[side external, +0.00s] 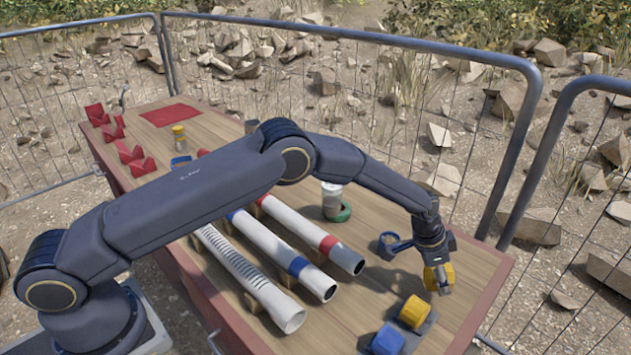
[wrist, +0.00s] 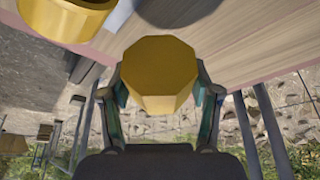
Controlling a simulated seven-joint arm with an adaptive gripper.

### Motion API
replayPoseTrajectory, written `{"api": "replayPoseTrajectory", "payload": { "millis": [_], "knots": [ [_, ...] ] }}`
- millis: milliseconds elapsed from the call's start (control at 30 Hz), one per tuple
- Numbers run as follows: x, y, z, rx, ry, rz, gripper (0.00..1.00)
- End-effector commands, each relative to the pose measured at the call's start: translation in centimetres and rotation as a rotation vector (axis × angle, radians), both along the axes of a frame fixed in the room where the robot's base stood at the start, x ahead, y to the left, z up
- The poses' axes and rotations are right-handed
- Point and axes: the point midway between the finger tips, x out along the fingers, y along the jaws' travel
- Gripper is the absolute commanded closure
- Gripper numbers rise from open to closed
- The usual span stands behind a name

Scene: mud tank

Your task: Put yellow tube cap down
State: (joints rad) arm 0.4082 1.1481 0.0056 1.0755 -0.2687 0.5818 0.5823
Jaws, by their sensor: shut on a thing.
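My gripper (side external: 438,284) is shut on a yellow tube cap (side external: 432,278) and holds it above the right end of the wooden table (side external: 340,335). In the wrist view the cap (wrist: 160,75) is a faceted yellow piece between the two fingers. A second yellow cap (side external: 414,311) sits on a grey holder (side external: 428,322) at the table's near right, just below my gripper. It also shows at the top left of the wrist view (wrist: 65,18). The gap between the held cap and the table cannot be judged exactly.
A blue cap (side external: 387,341) sits beside the second yellow cap. White tubes, one with a blue band (side external: 298,264) and one with a red band (side external: 328,244), lie on the table.

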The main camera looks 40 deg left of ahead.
Motion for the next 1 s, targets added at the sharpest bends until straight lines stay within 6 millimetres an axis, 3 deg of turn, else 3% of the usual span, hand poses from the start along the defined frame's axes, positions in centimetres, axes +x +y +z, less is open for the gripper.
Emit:
{"api": "replayPoseTrajectory", "payload": {
  "millis": [167,367,700,733,1000],
  "knots": [
    [0.6,-0.3,-0.9,-0.001,-0.001,0.0,0.72],
    [0.6,-0.2,-3.7,0.0,0.0,0.0,0.72],
    [0.6,-0.2,-4.0,-0.001,-0.001,0.0,0.72],
    [0.6,-0.2,-4.1,-0.001,-0.001,0.0,0.37],
    [0.6,-0.2,-4.0,0.0,-0.001,0.0,0.13]
  ]
}}
